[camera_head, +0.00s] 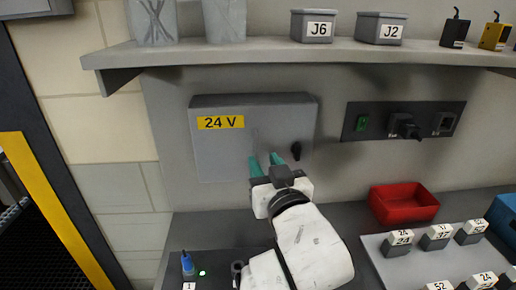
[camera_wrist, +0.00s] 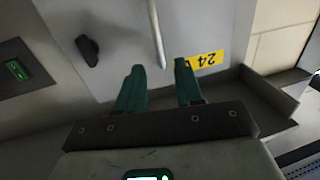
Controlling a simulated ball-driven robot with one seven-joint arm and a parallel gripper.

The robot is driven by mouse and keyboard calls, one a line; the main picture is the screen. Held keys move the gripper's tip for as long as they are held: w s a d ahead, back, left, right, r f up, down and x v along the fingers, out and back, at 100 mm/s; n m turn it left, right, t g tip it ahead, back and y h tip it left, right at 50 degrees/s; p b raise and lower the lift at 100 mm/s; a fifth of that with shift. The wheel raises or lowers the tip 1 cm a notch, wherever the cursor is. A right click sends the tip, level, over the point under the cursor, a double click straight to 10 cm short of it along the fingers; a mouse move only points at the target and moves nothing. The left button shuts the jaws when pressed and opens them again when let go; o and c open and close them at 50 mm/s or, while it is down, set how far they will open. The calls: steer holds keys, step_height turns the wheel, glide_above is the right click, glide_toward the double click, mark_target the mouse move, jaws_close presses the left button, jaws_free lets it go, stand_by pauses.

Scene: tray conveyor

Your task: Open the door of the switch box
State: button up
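The grey switch box (camera_head: 215,150) hangs on the wall under the shelf, and its front looks closed. It bears a yellow "24 V" label (camera_head: 220,122), upside down in the wrist view (camera_wrist: 207,60). A black knob (camera_head: 296,151) sits on its right side; in the wrist view the knob (camera_wrist: 88,50) is at upper left. A thin pale bar handle (camera_wrist: 156,30) stands on the front between label and knob. My gripper (camera_head: 268,158) is in front of the box, its green fingers (camera_wrist: 158,66) open. The bar's end shows between the fingertips; I cannot tell how deep it lies between them.
A dark panel (camera_head: 376,130) with a green switch (camera_head: 362,123) and plug is right of the box. The shelf (camera_head: 270,50) above carries boxes J6 (camera_head: 319,28) and J2 (camera_head: 385,30). A red bin (camera_head: 403,204) and a board of numbered blocks (camera_head: 400,265) stand at lower right.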

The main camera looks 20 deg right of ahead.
mark_target(256, 150)
steer(key=shift+w+d+p, duration=0.15)
steer(key=shift+w+p, duration=0.05)
steer(key=shift+w, duration=1)
steer(key=shift+w+d+p, duration=0.15)
steer(key=shift+w+p, duration=0.05)
steer(key=shift+w, duration=0.95)
jaws_close()
